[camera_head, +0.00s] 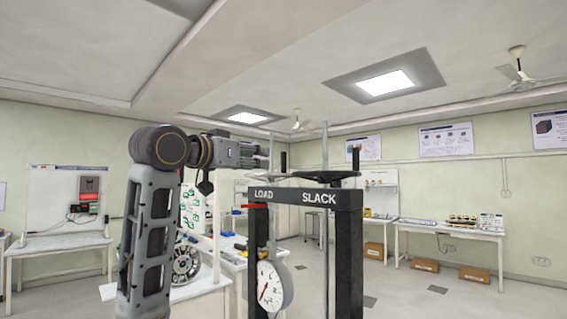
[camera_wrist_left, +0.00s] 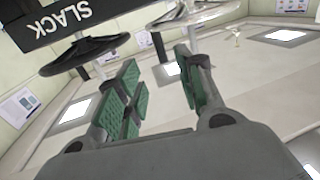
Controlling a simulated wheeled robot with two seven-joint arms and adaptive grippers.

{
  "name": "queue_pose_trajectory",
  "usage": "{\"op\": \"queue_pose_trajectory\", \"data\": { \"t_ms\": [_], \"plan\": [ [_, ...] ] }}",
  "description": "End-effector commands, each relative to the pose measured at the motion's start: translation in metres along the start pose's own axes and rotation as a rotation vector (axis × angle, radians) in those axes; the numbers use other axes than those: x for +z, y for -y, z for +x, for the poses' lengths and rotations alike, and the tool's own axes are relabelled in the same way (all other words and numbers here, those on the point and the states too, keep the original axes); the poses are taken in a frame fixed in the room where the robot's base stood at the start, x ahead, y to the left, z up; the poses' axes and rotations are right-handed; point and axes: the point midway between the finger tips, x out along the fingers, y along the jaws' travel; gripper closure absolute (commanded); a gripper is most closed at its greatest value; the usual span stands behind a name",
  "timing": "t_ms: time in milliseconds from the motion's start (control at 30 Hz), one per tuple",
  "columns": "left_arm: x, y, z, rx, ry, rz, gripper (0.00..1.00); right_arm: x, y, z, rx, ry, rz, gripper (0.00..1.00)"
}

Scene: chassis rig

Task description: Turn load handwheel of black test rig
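The black test rig (camera_head: 305,197) stands ahead in the head view, its top beam marked LOAD on the left and SLACK on the right. A black handwheel (camera_head: 330,176) sits above the SLACK label; it also shows in the wrist view (camera_wrist_left: 85,55). A paler grey wheel (camera_wrist_left: 188,14) is at the top of the wrist view; I cannot tell for sure that it is the load handwheel. My left gripper (camera_head: 262,152) is above the LOAD side, apart from the beam. In the wrist view its green-padded fingers (camera_wrist_left: 158,88) are spread with nothing between them. My right gripper is out of view.
Upright rods (camera_head: 325,145) rise beside the handwheels. A round dial gauge (camera_head: 272,287) hangs inside the frame. A white table (camera_head: 205,284) with parts is behind at left. Workbenches (camera_head: 445,230) stand along the far wall. The space right of the rig is clear.

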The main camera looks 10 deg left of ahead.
Motion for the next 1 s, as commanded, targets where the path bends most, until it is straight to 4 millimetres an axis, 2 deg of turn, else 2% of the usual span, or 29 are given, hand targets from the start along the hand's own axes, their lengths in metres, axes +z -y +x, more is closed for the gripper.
{"op": "queue_pose_trajectory", "data": {
  "t_ms": [267,1000],
  "plan": [
    [-0.001,-0.001,0.027,0.001,0.002,-0.001,0.63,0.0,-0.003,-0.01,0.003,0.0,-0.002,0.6],
    [-0.002,0.0,0.118,0.001,0.001,-0.001,0.63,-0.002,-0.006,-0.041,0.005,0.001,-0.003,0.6]
  ]
}}
